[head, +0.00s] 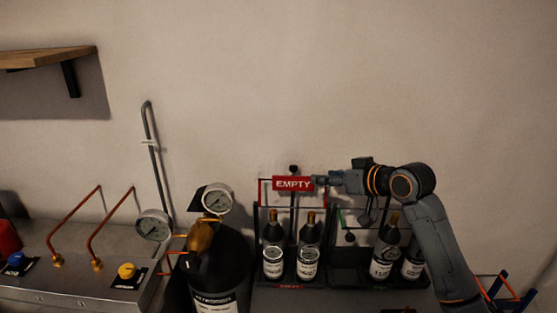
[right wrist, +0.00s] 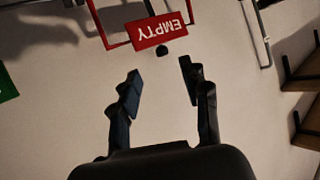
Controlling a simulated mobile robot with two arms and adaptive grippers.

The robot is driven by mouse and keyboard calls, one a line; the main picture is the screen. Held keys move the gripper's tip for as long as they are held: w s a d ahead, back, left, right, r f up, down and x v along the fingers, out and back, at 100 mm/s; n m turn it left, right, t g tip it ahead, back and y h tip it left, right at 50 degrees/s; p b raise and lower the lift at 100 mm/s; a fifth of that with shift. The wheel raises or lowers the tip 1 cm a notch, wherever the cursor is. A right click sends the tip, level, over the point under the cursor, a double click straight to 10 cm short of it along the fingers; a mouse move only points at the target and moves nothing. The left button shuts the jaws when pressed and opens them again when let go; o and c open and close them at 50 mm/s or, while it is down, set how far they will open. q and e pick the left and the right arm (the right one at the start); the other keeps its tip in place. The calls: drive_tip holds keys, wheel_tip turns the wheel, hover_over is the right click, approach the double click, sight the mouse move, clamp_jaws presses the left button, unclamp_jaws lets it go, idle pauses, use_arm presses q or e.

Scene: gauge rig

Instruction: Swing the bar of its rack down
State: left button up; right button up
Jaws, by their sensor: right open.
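The red bar (head: 261,190) with a red EMPTY sign (head: 293,184) stands raised above a black rack (head: 257,225) holding two dark bottles. A black knob (head: 293,168) shows just above the sign. My right gripper (head: 318,181) is by the right end of the sign. In the right wrist view, my right gripper (right wrist: 160,72) is open and empty, its fingers spread. The sign (right wrist: 160,31) and the knob (right wrist: 162,50) lie just beyond the fingertips, with no contact visible. My left gripper is not in view.
A second rack with bottles (head: 384,252) stands to the right, partly behind my right arm. A large black cylinder (head: 222,270) with gauges (head: 217,199) stands to the left. A wooden shelf (head: 45,56) is at upper left. The wall above the racks is clear.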

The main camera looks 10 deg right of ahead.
sight(296, 168)
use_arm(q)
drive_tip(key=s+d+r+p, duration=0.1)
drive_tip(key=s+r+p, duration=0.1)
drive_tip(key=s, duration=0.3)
use_arm(e)
drive_tip(key=x, duration=0.3)
drive_tip(key=r+x, duration=0.1)
drive_tip(key=x, duration=0.2)
drive_tip(key=p+x, duration=0.1)
drive_tip(key=x, duration=0.2)
drive_tip(key=shift+w+r, duration=0.4)
drive_tip(key=shift+r, duration=0.05)
drive_tip(key=shift+x, duration=1)
drive_tip(key=shift+w+f, duration=0.15)
drive_tip(key=shift+w, duration=0.05)
drive_tip(key=shift+w+a+f, duration=0.15)
drive_tip(key=shift+w, duration=0.15)
drive_tip(key=shift+c, duration=0.2)
clamp_jaws()
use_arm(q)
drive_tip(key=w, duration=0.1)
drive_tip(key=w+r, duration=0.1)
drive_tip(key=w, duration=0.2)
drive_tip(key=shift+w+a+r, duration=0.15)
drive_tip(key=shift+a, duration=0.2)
use_arm(e)
drive_tip(key=shift+s+f, duration=0.1)
drive_tip(key=shift+s, duration=0.05)
